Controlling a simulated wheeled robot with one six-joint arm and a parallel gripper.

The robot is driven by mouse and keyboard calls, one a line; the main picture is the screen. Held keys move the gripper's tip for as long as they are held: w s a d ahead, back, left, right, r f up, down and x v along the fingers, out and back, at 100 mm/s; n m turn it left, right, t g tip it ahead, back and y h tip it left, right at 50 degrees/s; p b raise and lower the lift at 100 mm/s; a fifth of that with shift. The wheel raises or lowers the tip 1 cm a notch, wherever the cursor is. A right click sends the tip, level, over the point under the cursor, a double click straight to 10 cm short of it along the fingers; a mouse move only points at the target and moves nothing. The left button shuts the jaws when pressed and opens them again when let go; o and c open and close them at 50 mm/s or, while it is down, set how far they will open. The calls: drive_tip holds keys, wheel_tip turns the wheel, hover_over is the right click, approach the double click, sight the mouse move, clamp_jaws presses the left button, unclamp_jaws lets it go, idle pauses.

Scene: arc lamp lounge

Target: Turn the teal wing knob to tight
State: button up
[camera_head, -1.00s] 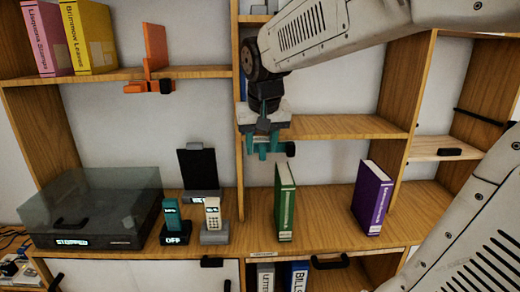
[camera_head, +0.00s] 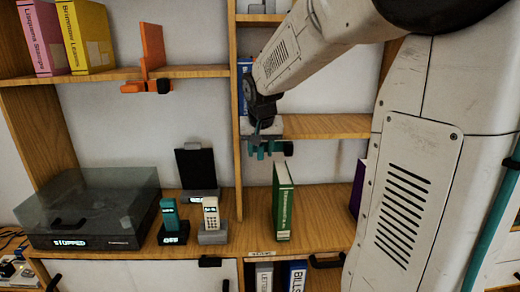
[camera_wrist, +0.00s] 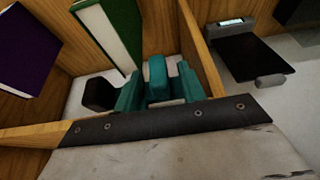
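The teal wing knob (camera_wrist: 157,79) shows in the wrist view as a teal piece at the middle, with slanted teal pieces close on both sides. A black block sits to its left there. In the head view, the teal cluster (camera_head: 267,148) is small, below the middle shelf's left end, with the black block at its right. My gripper (camera_head: 264,137) is at this cluster, reaching down from above. The teal finger-like pieces and the knob overlap, so I cannot tell whether the fingers press on it. No tight or loose mark is readable.
A green book (camera_head: 283,203) stands on the shelf below, with a purple book (camera_head: 358,188) partly hidden by my arm. An upright divider (camera_head: 239,120) is close at the left. An orange clamp-like piece (camera_head: 152,48) is at the upper left shelf. Phones (camera_head: 211,215) stand lower left.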

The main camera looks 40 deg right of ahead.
drive_tip(key=shift+c, duration=0.3)
clamp_jaws()
drive_tip(key=shift+w, duration=0.1)
drive_tip(key=g+h, duration=0.1)
drive_tip(key=n+g+h, duration=0.1)
drive_tip(key=h, duration=0.1)
drive_tip(key=shift+w+a+h, duration=0.15)
drive_tip(key=shift+a+h, duration=0.15)
drive_tip(key=shift+w+a+f+n+g+h, duration=0.15)
drive_tip(key=shift+n+g+h, duration=0.55)
drive_tip(key=shift+h, duration=1.2)
drive_tip(key=shift+s+f+n+g+h, duration=0.15)
drive_tip(key=shift+n+g+h, duration=0.3)
drive_tip(key=shift+g+h, duration=1.05)
drive_tip(key=shift+w+a+f+n+g+h, duration=0.2)
drive_tip(key=shift+n+g+h, duration=0.3)
drive_tip(key=shift+h, duration=1.8)
drive_tip(key=shift+s+d, duration=0.1)
drive_tip(key=shift+d, duration=0.05)
